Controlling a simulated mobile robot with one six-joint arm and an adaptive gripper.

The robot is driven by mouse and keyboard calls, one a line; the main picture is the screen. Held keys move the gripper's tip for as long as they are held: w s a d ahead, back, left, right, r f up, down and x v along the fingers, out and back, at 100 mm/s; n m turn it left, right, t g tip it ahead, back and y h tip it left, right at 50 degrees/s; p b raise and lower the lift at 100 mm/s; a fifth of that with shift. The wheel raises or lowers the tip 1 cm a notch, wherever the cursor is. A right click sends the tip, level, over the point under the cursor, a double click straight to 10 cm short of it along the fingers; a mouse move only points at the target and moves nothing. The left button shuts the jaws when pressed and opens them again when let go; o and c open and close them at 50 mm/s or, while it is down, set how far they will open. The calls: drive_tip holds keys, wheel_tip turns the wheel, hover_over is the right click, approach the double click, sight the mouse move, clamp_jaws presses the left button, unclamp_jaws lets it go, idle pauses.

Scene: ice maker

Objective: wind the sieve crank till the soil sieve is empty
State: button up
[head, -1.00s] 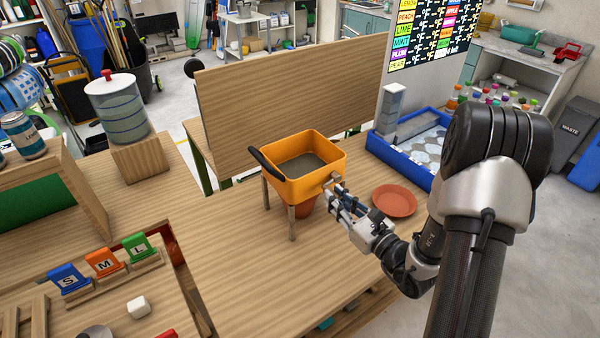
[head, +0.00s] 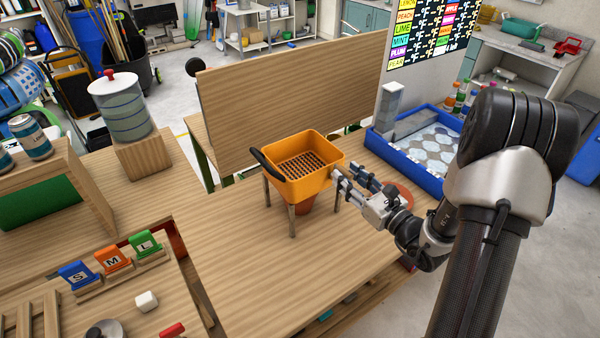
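The orange soil sieve (head: 300,187) stands on metal legs on the wooden table. Its dark mesh floor (head: 300,163) shows bare, with no soil visible on it. A black handle (head: 263,163) sticks out at its left. My gripper (head: 348,171) is at the sieve's right wall, where the crank is. The fingers cover most of the crank, and I cannot tell whether they are closed on it. A terracotta pot (head: 306,205) stands under the sieve, its inside hidden.
A terracotta saucer (head: 405,193) lies partly hidden behind my gripper. A blue tray (head: 394,165) is at the back right, and a wooden panel (head: 290,95) stands behind the sieve. The table front (head: 270,255) is clear.

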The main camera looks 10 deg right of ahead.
drive_tip(key=v, duration=0.7)
idle(0.5)
